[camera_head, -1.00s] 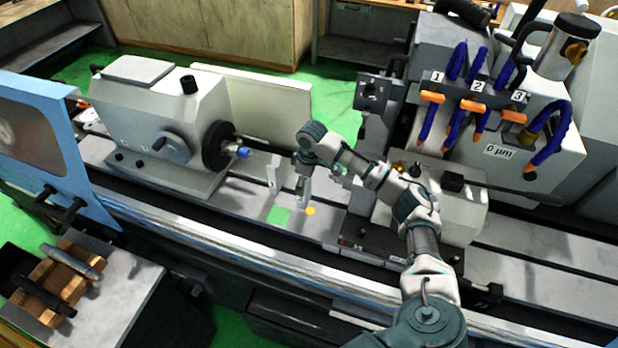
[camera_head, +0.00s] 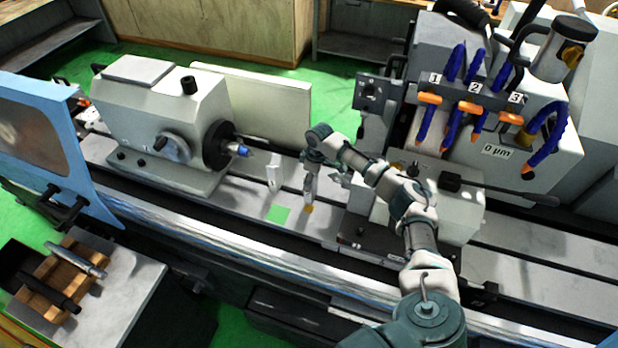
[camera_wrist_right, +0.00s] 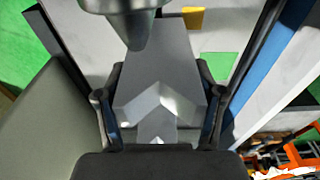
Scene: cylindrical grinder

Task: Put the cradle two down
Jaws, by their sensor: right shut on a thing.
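My right gripper (camera_head: 312,168) is over the machine bed, shut on a grey cradle with a V-notch. In the right wrist view the cradle (camera_wrist_right: 165,90) sits between both fingers of the gripper (camera_wrist_right: 160,115). In the head view the held cradle (camera_head: 310,189) is upright, its lower end at the yellow patch (camera_head: 308,209). I cannot tell whether it touches the bed. The yellow patch (camera_wrist_right: 193,17) partly shows past the cradle in the wrist view. My left gripper is out of view.
The chuck with a blue-tipped centre (camera_head: 242,151) is to the left. A grey pointed centre (camera_wrist_right: 130,25) is close to the held cradle in the wrist view. The wheel housing (camera_head: 520,150) with blue hoses is right. Shafts lie on a wooden rack (camera_head: 62,267) at lower left.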

